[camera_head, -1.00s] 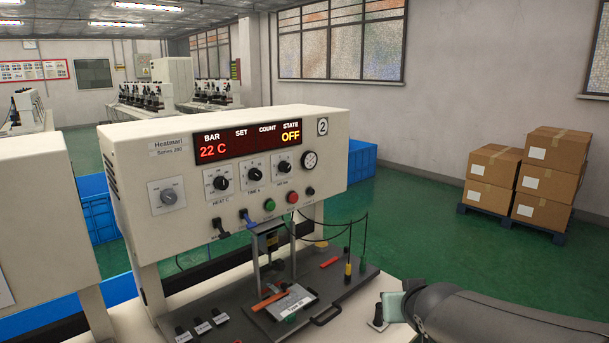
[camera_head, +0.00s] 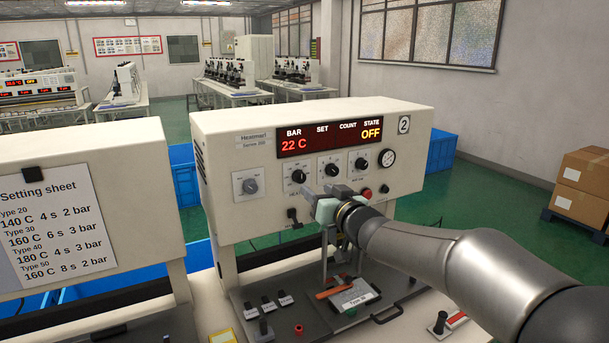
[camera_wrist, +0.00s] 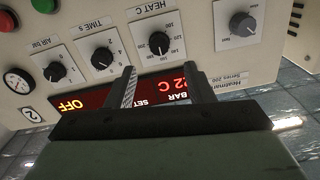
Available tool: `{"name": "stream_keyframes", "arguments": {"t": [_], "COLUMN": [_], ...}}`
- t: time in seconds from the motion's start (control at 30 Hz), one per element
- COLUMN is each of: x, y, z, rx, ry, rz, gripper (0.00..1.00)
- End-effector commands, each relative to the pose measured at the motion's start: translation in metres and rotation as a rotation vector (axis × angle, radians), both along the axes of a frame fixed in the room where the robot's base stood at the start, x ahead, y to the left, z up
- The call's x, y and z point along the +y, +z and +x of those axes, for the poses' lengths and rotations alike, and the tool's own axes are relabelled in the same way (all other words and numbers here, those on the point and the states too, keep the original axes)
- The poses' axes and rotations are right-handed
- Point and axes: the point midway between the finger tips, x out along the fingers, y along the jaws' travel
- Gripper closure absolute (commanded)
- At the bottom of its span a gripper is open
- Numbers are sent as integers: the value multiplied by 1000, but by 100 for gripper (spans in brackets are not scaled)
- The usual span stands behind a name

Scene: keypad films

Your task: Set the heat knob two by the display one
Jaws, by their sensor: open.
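The heat knob (camera_head: 298,176) is black, on the panel of the machine labelled 2. In the wrist view, which looks upside down, the heat knob (camera_wrist: 159,43) sits beyond and between my fingertips, on a dial marked HEAT C. The display (camera_head: 329,138) reads 22 C under BAR and OFF under STATE; SET and COUNT look blank. It also shows in the wrist view (camera_wrist: 88,98), partly covered by my fingers. My gripper (camera_head: 326,190) is open and empty in front of the panel, just below and right of the heat knob, apart from it.
Time (camera_head: 331,170) and air (camera_head: 361,165) knobs sit right of the heat knob, a grey switch (camera_head: 249,185) left. A red button (camera_head: 365,193) is close to my gripper. A setting sheet (camera_head: 52,225) hangs on the neighbouring machine. A press base (camera_head: 300,320) lies below.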

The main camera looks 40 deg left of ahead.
Motion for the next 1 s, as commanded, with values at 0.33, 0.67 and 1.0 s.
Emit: {"name": "stream_keyframes", "arguments": {"t": [0.33, 0.67, 1.0], "x": [59, 74, 73], "y": [3, 0, 0], "z": [28, 35, 35], "rx": [0, 0, 0], "ry": [0, -1, -1], "rz": [0, 0, 0], "gripper": [52, 52, 97]}}
